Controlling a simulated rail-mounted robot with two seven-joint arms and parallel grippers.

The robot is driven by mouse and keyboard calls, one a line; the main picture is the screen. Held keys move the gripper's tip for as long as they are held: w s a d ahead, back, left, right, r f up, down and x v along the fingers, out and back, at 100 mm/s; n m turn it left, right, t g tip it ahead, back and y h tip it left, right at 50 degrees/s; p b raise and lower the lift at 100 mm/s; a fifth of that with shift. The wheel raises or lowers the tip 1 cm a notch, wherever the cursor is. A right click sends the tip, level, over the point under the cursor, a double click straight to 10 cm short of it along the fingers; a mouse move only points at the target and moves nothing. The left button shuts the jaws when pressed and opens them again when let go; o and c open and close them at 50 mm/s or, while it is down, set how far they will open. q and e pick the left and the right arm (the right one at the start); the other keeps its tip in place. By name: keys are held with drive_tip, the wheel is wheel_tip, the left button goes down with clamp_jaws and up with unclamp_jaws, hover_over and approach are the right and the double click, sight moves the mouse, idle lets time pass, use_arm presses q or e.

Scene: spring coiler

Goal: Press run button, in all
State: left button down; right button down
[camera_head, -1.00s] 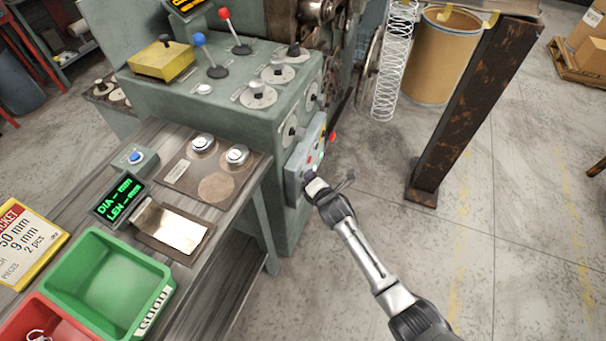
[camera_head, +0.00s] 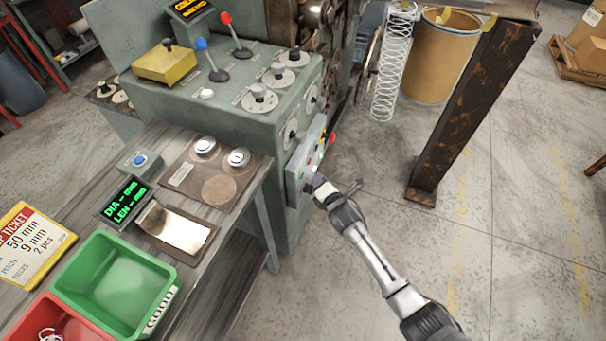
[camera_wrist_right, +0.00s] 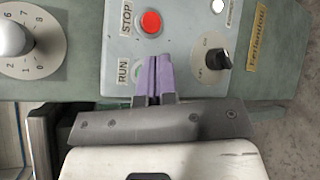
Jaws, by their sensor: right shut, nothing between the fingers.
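The grey control panel (camera_head: 301,170) is on the right end of the green machine, and it fills the upper part of the right wrist view (camera_wrist_right: 195,42). There the run button (camera_wrist_right: 138,70), beside the RUN label, is mostly hidden behind my fingers; a pale greenish edge shows. The red stop button (camera_wrist_right: 150,22) sits just above it. My right gripper (camera_wrist_right: 159,56) is shut and empty, its purple fingertips together in front of the run button's place. I cannot tell whether they touch it. The right gripper also shows at the panel's lower part in the head view (camera_head: 317,182). My left gripper is out of view.
A black knob (camera_wrist_right: 223,60) is right of the fingertips on the panel. A rusty post (camera_head: 465,120) and a hanging spring (camera_head: 392,65) stand right of the machine. A green bin (camera_head: 115,285) and a display (camera_head: 126,198) are on the bench.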

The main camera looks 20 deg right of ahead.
drive_tip(key=s+d, duration=0.1)
drive_tip(key=s+d+p, duration=0.1)
drive_tip(key=shift+s+d+p, duration=0.15)
drive_tip(key=shift+d+p, duration=0.15)
idle(0.3)
idle(0.4)
